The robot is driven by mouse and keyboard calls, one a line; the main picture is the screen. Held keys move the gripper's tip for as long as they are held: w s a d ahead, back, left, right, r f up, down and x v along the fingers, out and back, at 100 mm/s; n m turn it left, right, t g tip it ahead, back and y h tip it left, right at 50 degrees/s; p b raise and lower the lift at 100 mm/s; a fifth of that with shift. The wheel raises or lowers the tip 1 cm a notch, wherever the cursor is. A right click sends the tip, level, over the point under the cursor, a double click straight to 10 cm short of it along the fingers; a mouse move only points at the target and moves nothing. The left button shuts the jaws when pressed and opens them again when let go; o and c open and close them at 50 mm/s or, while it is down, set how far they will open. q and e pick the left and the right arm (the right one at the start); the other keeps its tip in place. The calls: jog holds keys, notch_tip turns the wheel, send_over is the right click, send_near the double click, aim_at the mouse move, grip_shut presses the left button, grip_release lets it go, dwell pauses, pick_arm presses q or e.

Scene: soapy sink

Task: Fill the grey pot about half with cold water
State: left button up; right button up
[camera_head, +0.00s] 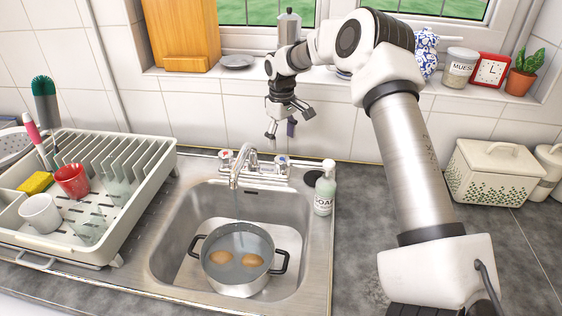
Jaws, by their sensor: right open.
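The grey pot (238,281) stands upright in the sink basin, below the tap spout (235,181). It holds clear greyish water and two brown egg-like things (252,260); the exact water level is hard to judge. I cannot tell whether a thin stream falls from the spout. The mixer has a left handle (226,156) with a reddish mark and a right handle (281,161). My right gripper (281,131) is open and empty, pointing down above the right handle and apart from it. My left gripper is out of view.
A dish rack (150,172) with a red cup (72,180) and a white mug (40,213) stands left of the sink (312,262). A soap bottle (325,188) stands at the basin's back right corner. My right arm spans the right counter. Ornaments line the windowsill.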

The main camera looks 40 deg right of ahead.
aim_at(282, 159)
jog(key=shift+f, duration=0.5)
notch_tip(282, 159, down, 7)
jog(key=shift+d+r+p, duration=0.1)
jog(key=shift+r+p, duration=0.05)
jog(key=shift+p, duration=0.85)
jog(key=shift+w+f, duration=0.1)
jog(key=shift+f, duration=0.2)
jog(key=c, duration=1.2)
